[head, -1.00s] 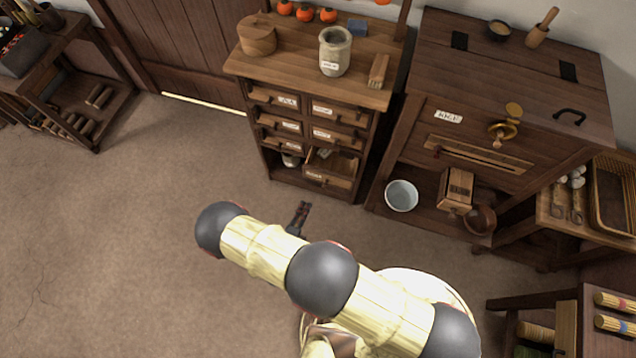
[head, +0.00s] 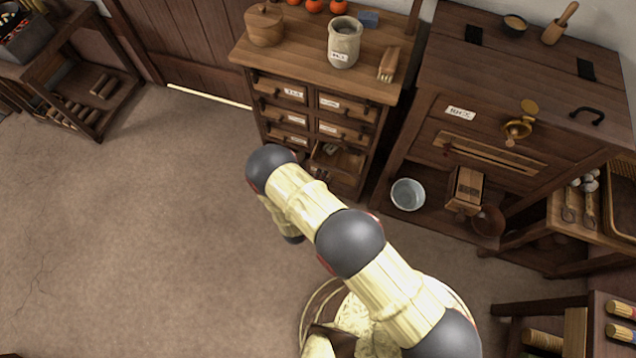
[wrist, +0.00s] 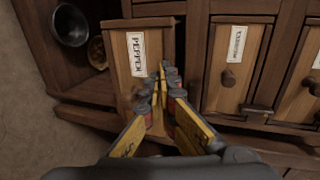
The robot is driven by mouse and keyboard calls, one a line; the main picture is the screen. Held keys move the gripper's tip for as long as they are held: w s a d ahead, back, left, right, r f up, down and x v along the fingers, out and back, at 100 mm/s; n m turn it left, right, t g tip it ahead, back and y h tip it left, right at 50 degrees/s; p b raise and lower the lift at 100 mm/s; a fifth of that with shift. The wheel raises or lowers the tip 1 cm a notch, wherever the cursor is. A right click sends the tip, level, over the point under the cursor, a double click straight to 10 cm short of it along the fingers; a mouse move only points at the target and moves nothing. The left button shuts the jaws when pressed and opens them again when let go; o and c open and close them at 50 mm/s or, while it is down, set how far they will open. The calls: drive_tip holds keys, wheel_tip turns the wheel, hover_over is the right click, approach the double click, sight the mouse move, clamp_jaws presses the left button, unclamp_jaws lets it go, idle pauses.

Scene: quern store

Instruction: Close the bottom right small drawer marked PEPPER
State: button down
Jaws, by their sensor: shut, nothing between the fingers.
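The PEPPER drawer (head: 345,161) is at the bottom right of the small-drawer cabinet and stands pulled out, its inside showing in the head view. My arm partly covers it there. In the wrist view its wooden front (wrist: 122,62) with the white PEPPER label (wrist: 137,54) faces me, turned sideways. My gripper (wrist: 166,77) is shut and empty, its fingertips at the front's right-hand side in that view. I cannot tell whether they touch. A knob on the front is partly hidden behind the fingers.
Other labelled drawers (wrist: 238,70) stand beside it, seemingly closed. A metal bowl (wrist: 72,22) sits in the open space at left. A jar (head: 344,45) stands on the cabinet. A large chest (head: 480,130) with a pail (head: 408,194) is close at right. Floor at left is clear.

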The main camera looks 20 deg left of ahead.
drive_tip(key=shift+w, duration=0.1)
drive_tip(key=w+b, duration=0.1)
drive_tip(key=w, duration=0.2)
drive_tip(key=w+b, duration=0.1)
drive_tip(key=w, duration=0.3)
drive_tip(key=w+d+b, duration=0.1)
drive_tip(key=w, duration=0.3)
drive_tip(key=shift+w, duration=0.2)
drive_tip(key=shift+s+a, duration=0.1)
drive_tip(key=shift+s, duration=0.25)
drive_tip(key=p+v, duration=0.3)
drive_tip(key=v, duration=1)
drive_tip(key=shift+s+f, duration=0.2)
drive_tip(key=shift+f, duration=0.2)
